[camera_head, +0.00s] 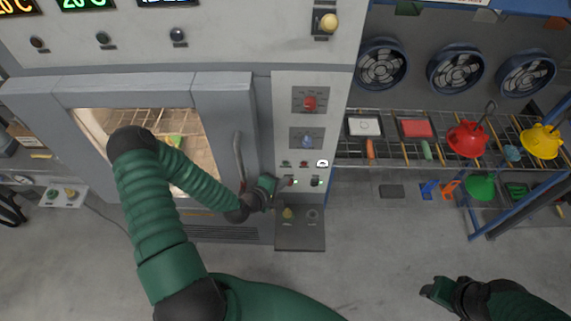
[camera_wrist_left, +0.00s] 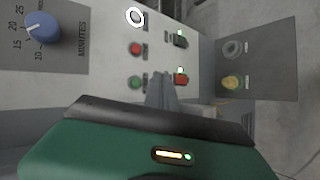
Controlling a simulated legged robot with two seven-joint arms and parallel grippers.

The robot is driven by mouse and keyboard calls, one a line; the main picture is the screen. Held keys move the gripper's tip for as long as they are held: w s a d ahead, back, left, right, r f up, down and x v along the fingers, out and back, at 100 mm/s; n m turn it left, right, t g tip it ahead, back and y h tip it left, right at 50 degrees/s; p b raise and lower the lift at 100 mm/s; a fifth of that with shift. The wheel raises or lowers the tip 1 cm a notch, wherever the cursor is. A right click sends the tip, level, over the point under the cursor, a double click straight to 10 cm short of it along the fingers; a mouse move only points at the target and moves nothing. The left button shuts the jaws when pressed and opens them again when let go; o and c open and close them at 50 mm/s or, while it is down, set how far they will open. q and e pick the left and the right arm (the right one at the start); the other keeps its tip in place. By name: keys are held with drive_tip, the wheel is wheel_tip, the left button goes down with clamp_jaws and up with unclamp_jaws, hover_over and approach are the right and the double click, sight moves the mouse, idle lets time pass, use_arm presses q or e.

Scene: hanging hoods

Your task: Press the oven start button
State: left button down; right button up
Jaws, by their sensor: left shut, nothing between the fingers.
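The oven's control panel (camera_head: 284,120) has a red knob (camera_head: 310,103), a blue knob (camera_head: 308,139) and small buttons below. In the left wrist view, a green button (camera_wrist_left: 135,82), a red button (camera_wrist_left: 135,48) and a white ring button (camera_wrist_left: 135,17) form a row.
The oven door (camera_head: 222,125) with its handle (camera_head: 240,158) is left of the panel. A lower panel (camera_head: 300,238) holds a yellow button (camera_head: 288,213).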

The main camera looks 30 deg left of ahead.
sight(286, 164)
use_arm(q)
drive_tip(key=shift+w+a+r, duration=0.1)
drive_tip(key=shift+w+a, duration=0.3)
drive_tip(key=shift+w, duration=0.4)
drive_tip(key=shift+w+a, duration=0.4)
drive_tip(key=shift+w, duration=0.35)
drive_tip(key=shift+a, duration=0.15)
idle(0.7)
drive_tip(key=shift+w+a+r, duration=0.1)
drive_tip(key=shift+w, duration=0.2)
